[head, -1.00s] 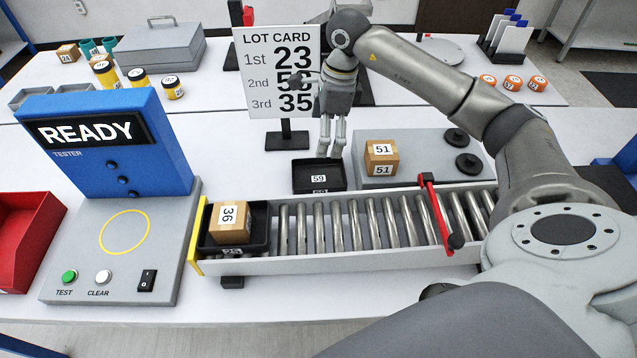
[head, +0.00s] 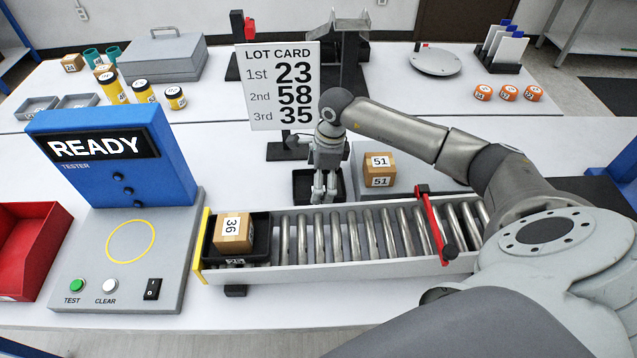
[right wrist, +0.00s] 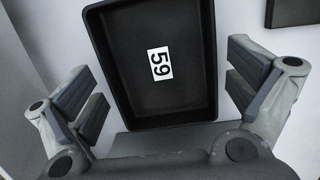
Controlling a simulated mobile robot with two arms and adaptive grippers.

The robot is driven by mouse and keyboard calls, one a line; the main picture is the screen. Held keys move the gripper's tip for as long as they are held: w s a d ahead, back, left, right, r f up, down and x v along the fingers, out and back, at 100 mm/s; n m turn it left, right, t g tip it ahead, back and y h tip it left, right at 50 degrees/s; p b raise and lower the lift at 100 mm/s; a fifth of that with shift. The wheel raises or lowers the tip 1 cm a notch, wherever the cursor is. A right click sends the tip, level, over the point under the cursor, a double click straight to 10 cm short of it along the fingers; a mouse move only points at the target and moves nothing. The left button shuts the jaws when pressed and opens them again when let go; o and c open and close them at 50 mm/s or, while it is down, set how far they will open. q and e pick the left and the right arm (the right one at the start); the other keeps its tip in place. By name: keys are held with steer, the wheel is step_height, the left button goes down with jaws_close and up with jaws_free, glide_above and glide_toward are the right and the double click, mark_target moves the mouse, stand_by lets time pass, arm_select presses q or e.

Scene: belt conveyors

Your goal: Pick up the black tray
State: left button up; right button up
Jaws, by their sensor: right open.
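An empty black tray (head: 301,187) with a white "59" label lies on the white table behind the roller conveyor, partly hidden by my right gripper. In the right wrist view this tray (right wrist: 186,98) lies between the spread fingers, slightly tilted in the picture. My right gripper (head: 324,197) points down over the tray; it also shows in the right wrist view (right wrist: 165,92), open and empty, its fingers apart from the tray's sides. Another black tray (head: 262,245) stands at the conveyor's left end with a box (head: 233,233) marked 36 in it. My left gripper is not in view.
The conveyor (head: 340,267) with its red bar (head: 433,225) runs in front of the tray. A lot card (head: 280,85) stands behind it. A grey platform with a box (head: 379,169) marked 51 is close on the right. The blue tester (head: 110,160) is left.

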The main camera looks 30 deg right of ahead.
steer(key=shift+f, duration=0.3)
steer(key=c, duration=0.8)
steer(key=shift+r, duration=0.15)
